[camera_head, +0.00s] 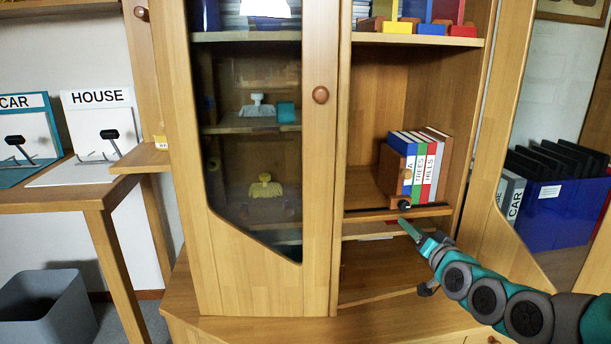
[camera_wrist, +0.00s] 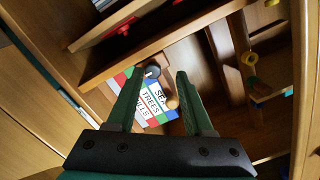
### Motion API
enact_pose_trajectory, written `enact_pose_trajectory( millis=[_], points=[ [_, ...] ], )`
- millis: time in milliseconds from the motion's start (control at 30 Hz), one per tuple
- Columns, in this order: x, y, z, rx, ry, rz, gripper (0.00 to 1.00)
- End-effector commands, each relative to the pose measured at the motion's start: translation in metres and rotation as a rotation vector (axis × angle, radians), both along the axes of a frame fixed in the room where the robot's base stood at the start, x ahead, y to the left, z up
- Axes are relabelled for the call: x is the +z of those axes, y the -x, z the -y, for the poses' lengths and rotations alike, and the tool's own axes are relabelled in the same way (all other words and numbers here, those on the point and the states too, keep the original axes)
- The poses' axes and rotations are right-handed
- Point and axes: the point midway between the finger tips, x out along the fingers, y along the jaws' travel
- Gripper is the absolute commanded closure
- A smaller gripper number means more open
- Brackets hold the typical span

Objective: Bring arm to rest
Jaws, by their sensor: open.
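My gripper (camera_head: 408,226) reaches in from the lower right, just below and in front of the shelf with the books. In the wrist view my gripper (camera_wrist: 160,76) is open, with nothing seen between its two green fingers. A wooden brace block (camera_head: 392,170) stands against the left side of the upright books (camera_head: 424,168). The books also show beyond the fingers in the wrist view (camera_wrist: 152,105), partly hidden. A dark round knob (camera_head: 404,205) sits at the shelf's front edge below the block; a dark knob (camera_wrist: 152,72) also shows near the fingertips.
The cabinet's glass door (camera_head: 320,190) stands left of the open shelves. Coloured blocks (camera_head: 431,28) sit on the upper shelf. A blue bin of dark folders (camera_head: 560,198) stands at right. A desk with two signs (camera_head: 97,97) is at left, a grey bin (camera_head: 45,308) below.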

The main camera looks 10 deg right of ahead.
Motion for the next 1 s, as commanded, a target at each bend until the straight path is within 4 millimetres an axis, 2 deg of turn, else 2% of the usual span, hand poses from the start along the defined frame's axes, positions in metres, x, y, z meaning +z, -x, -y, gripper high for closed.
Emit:
enact_pose_trajectory(
  millis=[67, 167, 200, 300, 367, 400, 567, 700, 800, 900, 1000],
  points=[
    [-0.006, 0.004, -0.032, 0.063, 0.048, -0.093, 0.48],
    [-0.027, 0.023, -0.078, 0.158, 0.129, -0.271, 0.48],
    [-0.036, 0.036, -0.095, 0.195, 0.165, -0.349, 0.48],
    [-0.057, 0.076, -0.128, 0.275, 0.254, -0.544, 0.48],
    [-0.067, 0.105, -0.142, 0.312, 0.303, -0.66, 0.48],
    [-0.072, 0.125, -0.149, 0.333, 0.335, -0.733, 0.48],
    [-0.08, 0.216, -0.165, 0.392, 0.437, -1.021, 0.48],
    [-0.073, 0.3, -0.171, 0.418, 0.488, -1.252, 0.48],
    [-0.064, 0.354, -0.175, 0.429, 0.494, -1.387, 0.48],
    [-0.056, 0.396, -0.179, 0.44, 0.486, -1.485, 0.48],
    [-0.05, 0.422, -0.183, 0.448, 0.474, -1.548, 0.48]
  ],
)
